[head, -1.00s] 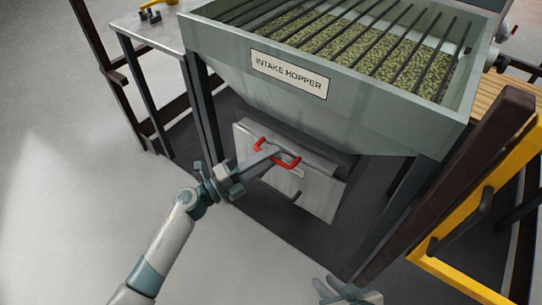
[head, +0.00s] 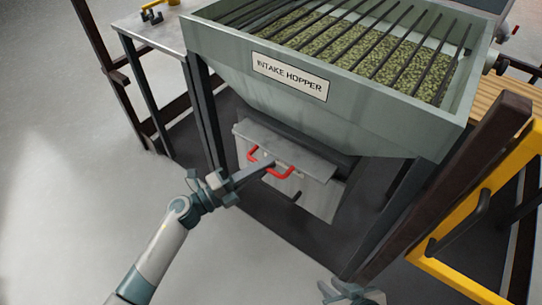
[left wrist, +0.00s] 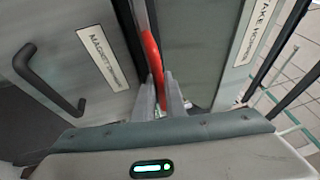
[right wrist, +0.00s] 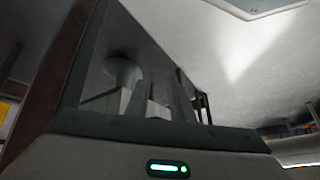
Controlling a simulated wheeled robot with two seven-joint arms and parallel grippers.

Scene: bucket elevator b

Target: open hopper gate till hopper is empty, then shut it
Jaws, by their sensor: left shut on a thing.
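The intake hopper (head: 350,110) is a grey-green bin, labelled on its front, with green granular material (head: 425,65) showing under its dark grate bars. Below it, the gate plate (head: 305,158) stands out from the hopper's underside, with a red handle (head: 281,173) on its front. My left gripper (head: 267,163) is shut on the red handle, which also shows between its fingers in the left wrist view (left wrist: 153,58). The outlet under the plate is hidden. My right gripper (head: 338,292) is low at the bottom edge; its fingers are apart and empty in the right wrist view (right wrist: 160,97).
A panel with a black handle (left wrist: 45,80) and a partly readable "MAGNET" label sits below the gate. Dark hopper legs (head: 390,225) and a yellow frame (head: 480,265) stand at right. A side table (head: 150,30) is at upper left. The left floor is clear.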

